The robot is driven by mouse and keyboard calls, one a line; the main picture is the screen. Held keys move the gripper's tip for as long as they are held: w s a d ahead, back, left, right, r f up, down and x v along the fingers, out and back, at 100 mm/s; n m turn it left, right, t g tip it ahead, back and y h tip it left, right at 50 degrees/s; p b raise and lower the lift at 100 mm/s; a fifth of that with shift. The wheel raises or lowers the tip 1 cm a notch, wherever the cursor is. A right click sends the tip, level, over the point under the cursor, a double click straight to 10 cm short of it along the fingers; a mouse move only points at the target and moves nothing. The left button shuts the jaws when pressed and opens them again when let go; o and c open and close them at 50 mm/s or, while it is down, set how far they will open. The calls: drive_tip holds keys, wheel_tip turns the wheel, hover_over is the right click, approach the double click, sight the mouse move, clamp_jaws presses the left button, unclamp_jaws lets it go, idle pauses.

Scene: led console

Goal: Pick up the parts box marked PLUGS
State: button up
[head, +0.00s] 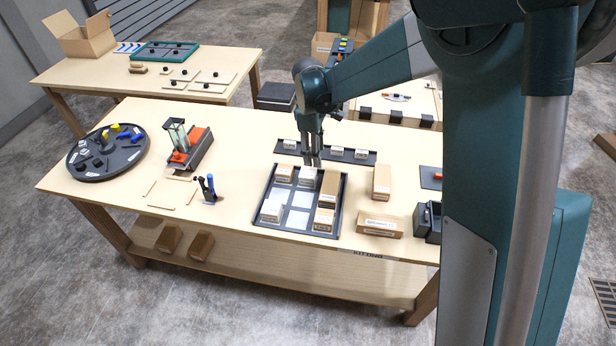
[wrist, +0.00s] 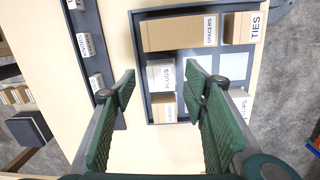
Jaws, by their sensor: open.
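The PLUGS box (wrist: 161,76) is a small box with a white face, and its label is readable in the wrist view. In the head view it is the white-topped box (head: 306,178) in the far middle cell of the dark tray (head: 340,210). My gripper (head: 312,161) is over the tray's far edge, near this box. In the wrist view my gripper (wrist: 160,76) is open and empty, with one fingertip to each side of the PLUGS box. I cannot tell how high the fingertips are above it.
A box with an unreadable label (wrist: 165,107) is on the other side. A dark strip (head: 350,156) with small boxes lies behind the tray. Loose cartons (head: 380,224) stand right.

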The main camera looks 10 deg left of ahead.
drive_tip(key=n, duration=0.1)
hover_over(308, 173)
drive_tip(key=a, duration=0.1)
drive_tip(key=shift+g, duration=0.3)
drive_tip(key=f, duration=0.4)
drive_tip(key=shift+w+a+f, duration=0.15)
drive_tip(key=shift+a+f, duration=0.05)
drive_tip(key=shift+f, duration=0.15)
drive_tip(key=shift+d+f, duration=0.2)
drive_tip(key=shift+f, duration=1.05)
drive_tip(key=shift+d+f, duration=0.25)
drive_tip(key=shift+f, duration=1.05)
drive_tip(key=shift+d+f, duration=0.2)
drive_tip(key=shift+f, duration=1.05)
drive_tip(key=c, duration=0.7)
